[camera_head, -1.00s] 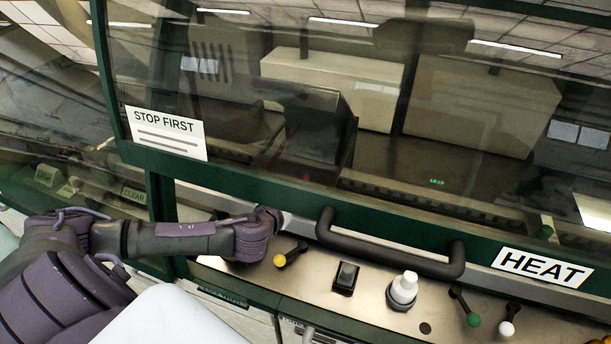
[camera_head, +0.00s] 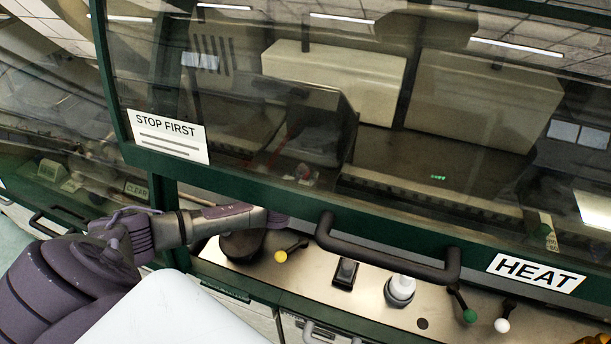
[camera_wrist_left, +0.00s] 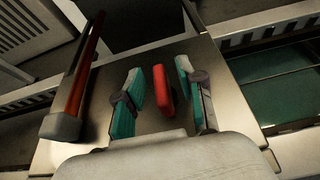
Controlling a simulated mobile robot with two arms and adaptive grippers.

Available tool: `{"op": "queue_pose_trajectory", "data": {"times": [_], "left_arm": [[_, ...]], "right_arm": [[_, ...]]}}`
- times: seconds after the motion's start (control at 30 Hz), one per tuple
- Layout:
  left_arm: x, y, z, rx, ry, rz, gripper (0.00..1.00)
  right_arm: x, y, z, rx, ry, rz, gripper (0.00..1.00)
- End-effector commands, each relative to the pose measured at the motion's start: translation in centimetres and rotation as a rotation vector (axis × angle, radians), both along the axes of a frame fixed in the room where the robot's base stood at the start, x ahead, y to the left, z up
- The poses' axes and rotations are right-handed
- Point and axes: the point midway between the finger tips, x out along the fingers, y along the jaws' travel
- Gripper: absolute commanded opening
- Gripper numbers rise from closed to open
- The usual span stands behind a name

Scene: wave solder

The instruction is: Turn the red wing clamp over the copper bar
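The red wing clamp (camera_wrist_left: 164,91) shows in the left wrist view as a red upright piece on a metal plate. My left gripper (camera_wrist_left: 162,82) has its two teal-padded fingers on either side of it, apart, with a visible gap to each side, so it looks open around the clamp. A copper-coloured bar (camera_wrist_left: 87,68) runs lengthwise on the left of that view, clear of the clamp. In the head view my left arm reaches in under the green-framed window, and the frame and tinted glass mostly hide the gripper. My right gripper is in neither view.
The window's dark handle (camera_head: 385,252) and green lower frame (camera_head: 340,208) lie just right of my left arm. Below is a metal panel with a yellow-knobbed lever (camera_head: 281,257), a black switch (camera_head: 346,271) and a white knob (camera_head: 400,288). A HEAT sign (camera_head: 536,272) is at right.

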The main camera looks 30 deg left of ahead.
Motion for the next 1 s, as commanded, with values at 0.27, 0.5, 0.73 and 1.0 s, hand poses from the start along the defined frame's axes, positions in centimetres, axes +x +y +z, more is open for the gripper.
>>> {"op": "queue_pose_trajectory", "data": {"times": [0.27, 0.5, 0.73, 1.0], "left_arm": [[0.0, 0.0, 0.0, 0.000, 0.000, 0.000, 0.05], [0.0, 0.0, 0.0, -0.001, 0.000, 0.001, 0.00], [0.0, -0.1, 0.0, -0.002, 0.001, 0.043, 0.00], [0.0, -0.3, 0.0, -0.004, 0.000, 0.208, 0.00]], "right_arm": [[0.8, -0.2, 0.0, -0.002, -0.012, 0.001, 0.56], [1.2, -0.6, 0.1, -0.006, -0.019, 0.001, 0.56], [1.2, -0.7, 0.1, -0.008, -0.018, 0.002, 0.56], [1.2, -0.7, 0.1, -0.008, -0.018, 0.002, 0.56]]}}
